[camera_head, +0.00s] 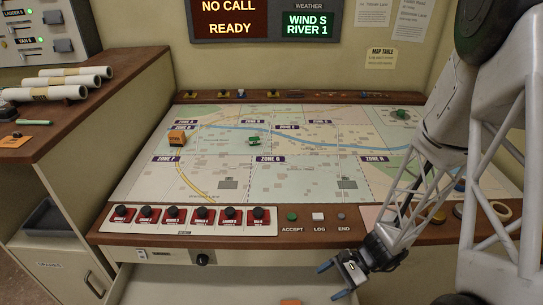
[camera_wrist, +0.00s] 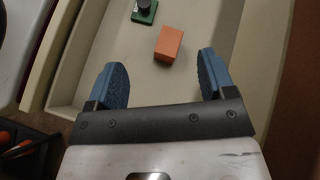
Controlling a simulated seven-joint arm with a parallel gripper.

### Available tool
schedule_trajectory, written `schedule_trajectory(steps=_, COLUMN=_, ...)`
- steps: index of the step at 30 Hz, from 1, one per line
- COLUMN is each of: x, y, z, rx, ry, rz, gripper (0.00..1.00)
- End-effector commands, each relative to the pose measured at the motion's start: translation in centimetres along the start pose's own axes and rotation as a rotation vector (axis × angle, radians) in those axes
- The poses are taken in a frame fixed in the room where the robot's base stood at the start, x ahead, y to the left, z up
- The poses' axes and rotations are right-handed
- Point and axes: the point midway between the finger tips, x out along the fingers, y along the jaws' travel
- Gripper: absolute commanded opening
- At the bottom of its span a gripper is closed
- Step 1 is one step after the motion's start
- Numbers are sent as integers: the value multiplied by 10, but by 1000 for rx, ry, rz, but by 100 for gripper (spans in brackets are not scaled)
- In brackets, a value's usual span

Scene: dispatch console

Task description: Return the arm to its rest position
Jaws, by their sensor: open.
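My gripper (camera_head: 339,277) is in front of the console's front edge at the lower right of the head view, above an open drawer (camera_head: 180,285). In the wrist view, its two blue fingers (camera_wrist: 162,82) are spread apart with nothing between them. Beyond the fingertips an orange block (camera_wrist: 169,44) lies in the pale drawer, with a green piece with a dark knob (camera_wrist: 144,10) near it. Only a sliver of orange (camera_head: 290,302) shows at the bottom edge of the head view. My arm covers the console's right side.
The map table (camera_head: 320,150) bears an orange block (camera_head: 177,138) and small green pieces (camera_head: 253,140). A side counter (camera_head: 80,110) with rolled papers (camera_head: 60,82) stands at left. A tape roll (camera_head: 501,210) lies at right.

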Motion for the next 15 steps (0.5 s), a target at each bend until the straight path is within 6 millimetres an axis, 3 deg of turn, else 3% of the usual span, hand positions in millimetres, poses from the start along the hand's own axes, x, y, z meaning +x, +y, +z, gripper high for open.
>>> schedule_trajectory(steps=15, x=-47, y=-14, z=72, rx=-274, ry=170, rz=168, gripper=76)
